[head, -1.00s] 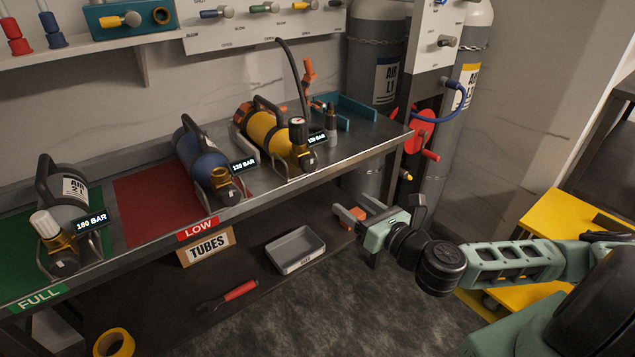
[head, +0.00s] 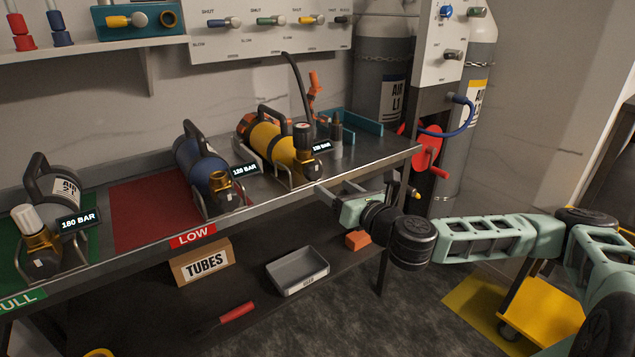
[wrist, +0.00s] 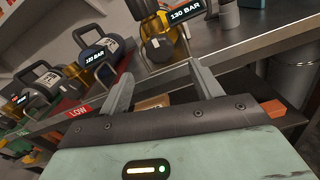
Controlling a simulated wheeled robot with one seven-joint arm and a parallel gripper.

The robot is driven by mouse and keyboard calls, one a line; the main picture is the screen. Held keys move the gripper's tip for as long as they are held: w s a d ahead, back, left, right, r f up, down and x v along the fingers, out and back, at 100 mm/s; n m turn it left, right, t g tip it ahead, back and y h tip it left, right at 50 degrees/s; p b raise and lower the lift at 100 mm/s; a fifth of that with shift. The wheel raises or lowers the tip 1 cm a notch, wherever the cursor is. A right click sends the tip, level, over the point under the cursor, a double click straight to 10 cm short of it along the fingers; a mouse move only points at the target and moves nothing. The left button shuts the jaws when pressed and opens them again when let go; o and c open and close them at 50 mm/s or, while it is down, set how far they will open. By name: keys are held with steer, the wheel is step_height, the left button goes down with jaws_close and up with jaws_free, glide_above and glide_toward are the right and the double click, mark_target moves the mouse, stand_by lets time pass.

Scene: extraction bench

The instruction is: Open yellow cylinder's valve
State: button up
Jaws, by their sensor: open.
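The yellow cylinder (head: 268,138) lies in a wire cradle on the bench, its brass valve end (head: 305,160) facing the front edge. A dark-topped knob (head: 302,132) stands up from that valve, and a label by it seems to read 130 BAR. In the wrist view the brass valve (wrist: 160,48) shows at top centre, beyond the fingers; the knob is cut off. My gripper (head: 325,192) is in front of the bench edge, below and apart from the valve. In the wrist view its two fingers (wrist: 158,88) are spread with nothing between them.
A blue cylinder (head: 195,165) in a cradle stands left of the yellow one, and a grey cylinder (head: 62,192) is at far left. The bench's front edge (head: 260,207) lies close to my gripper.

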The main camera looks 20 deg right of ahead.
mark_target(316, 176)
steer(key=x, duration=0.8)
steer(key=shift+s, duration=0.1)
steer(key=shift+f, duration=0.1)
steer(key=c, duration=1)
